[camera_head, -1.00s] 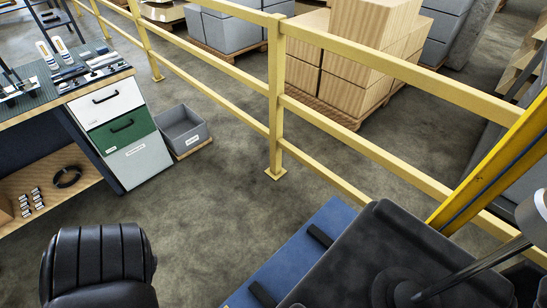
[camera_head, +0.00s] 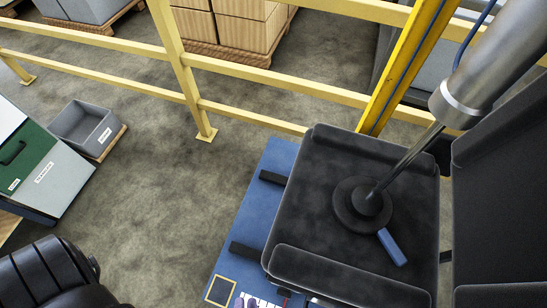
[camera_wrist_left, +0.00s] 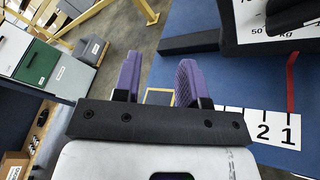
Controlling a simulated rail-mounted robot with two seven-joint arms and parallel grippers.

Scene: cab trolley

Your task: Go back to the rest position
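My left gripper (camera_head: 245,301) just enters the bottom edge of the head view, over the blue platform (camera_head: 262,190). My right gripper is in neither view.
A dark padded block (camera_head: 320,190) carries a round black base with a slanted metal rod and a blue piece. A yellow railing (camera_head: 178,70) crosses behind. A grey bin (camera_head: 88,127) and drawer cabinet (camera_head: 45,170) stand left. Grey floor between is clear.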

